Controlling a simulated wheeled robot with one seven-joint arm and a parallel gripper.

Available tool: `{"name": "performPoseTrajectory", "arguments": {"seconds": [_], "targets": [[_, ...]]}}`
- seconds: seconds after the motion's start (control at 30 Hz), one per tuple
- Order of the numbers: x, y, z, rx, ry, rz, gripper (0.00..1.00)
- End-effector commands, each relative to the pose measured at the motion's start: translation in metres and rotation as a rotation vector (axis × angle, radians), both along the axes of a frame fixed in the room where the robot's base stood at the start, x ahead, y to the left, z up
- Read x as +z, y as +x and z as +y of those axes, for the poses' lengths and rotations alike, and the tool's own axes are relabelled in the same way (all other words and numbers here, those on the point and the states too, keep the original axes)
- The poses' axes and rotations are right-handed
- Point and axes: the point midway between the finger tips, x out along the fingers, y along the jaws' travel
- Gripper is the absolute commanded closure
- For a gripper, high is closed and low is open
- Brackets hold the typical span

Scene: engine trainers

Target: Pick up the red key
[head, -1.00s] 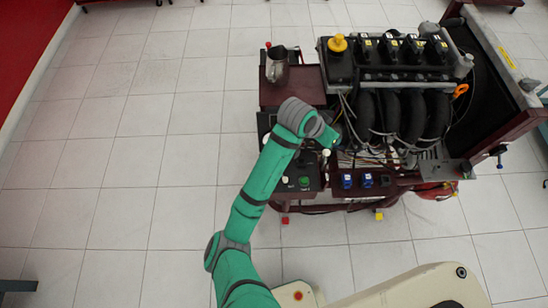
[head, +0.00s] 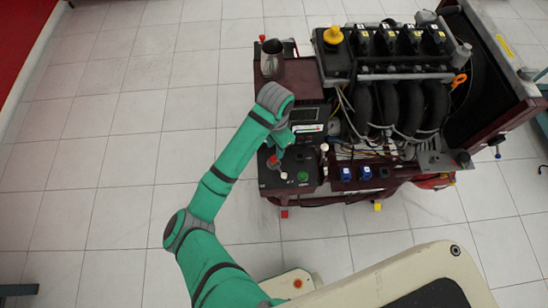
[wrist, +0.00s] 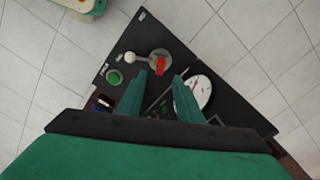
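The red key (wrist: 160,66) shows in the wrist view on a round grey base on the black control panel (wrist: 125,62). In the head view the red key (head: 273,160) is small, at the left part of the panel. My gripper (wrist: 160,76) is open and empty, its two green fingers pointing at the panel near the key. The key appears just beyond the fingertips, nearer the left finger; I cannot tell the height gap. In the head view my arm's end hides most of the gripper.
A white knob (wrist: 130,57) and a green button (wrist: 114,77) sit close left of the key. A round white gauge (wrist: 198,91) is behind the right finger. The engine (head: 395,90) stands right of the panel, and a metal jug (head: 271,60) behind it.

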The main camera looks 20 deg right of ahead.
Motion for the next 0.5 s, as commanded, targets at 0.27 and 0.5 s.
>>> {"name": "performPoseTrajectory", "arguments": {"seconds": [0.27,0.5], "targets": [[-0.022,-0.001,0.004,0.001,0.001,0.001,0.67],[-0.053,-0.002,0.005,-0.003,0.0,0.0,0.67]]}}
